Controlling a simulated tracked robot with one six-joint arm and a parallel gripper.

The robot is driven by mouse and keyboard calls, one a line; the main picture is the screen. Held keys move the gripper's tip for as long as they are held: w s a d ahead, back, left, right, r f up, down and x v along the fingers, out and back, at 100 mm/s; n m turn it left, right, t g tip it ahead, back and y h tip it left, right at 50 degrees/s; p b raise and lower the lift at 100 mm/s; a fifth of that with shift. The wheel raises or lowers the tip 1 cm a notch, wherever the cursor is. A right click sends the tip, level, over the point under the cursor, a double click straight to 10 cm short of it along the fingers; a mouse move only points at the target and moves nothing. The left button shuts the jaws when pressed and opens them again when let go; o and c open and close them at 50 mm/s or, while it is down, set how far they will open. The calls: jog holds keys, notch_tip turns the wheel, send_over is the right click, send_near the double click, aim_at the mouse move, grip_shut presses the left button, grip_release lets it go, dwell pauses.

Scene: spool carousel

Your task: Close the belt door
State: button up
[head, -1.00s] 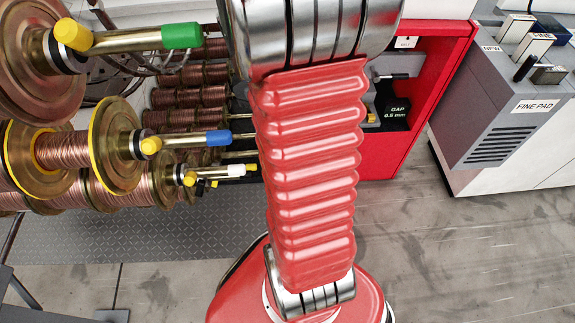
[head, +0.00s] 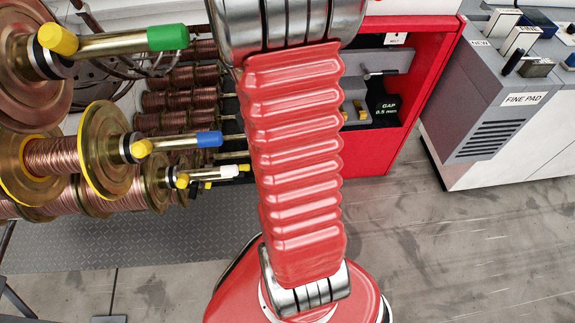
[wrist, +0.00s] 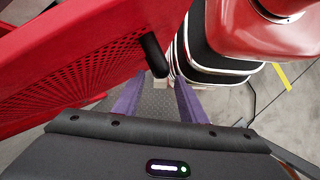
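A red perforated panel (wrist: 75,75), which looks like the belt door, slants across the left of the wrist view. A black bar handle (wrist: 153,52) stands out from its right part. My gripper (wrist: 160,80) has two purple fingers spread apart, and the handle's lower end shows between their tips. I cannot tell whether they touch it. In the head view a red cabinet (head: 438,75) stands open at its front, with a black GAP 0.5 mm block (head: 385,105) inside. My own arm covers its left part, and my gripper and the door are not visible there.
Copper wire spools (head: 55,155) on rods with coloured ends crowd the left of the head view. A grey FINE PAD cabinet (head: 490,125) stands at the right. Grey floor (head: 440,250) is clear in front. My own red body fills the wrist view's upper right.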

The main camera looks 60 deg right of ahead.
jog(key=x, duration=0.7)
jog(key=shift+c, duration=0.7)
grip_shut()
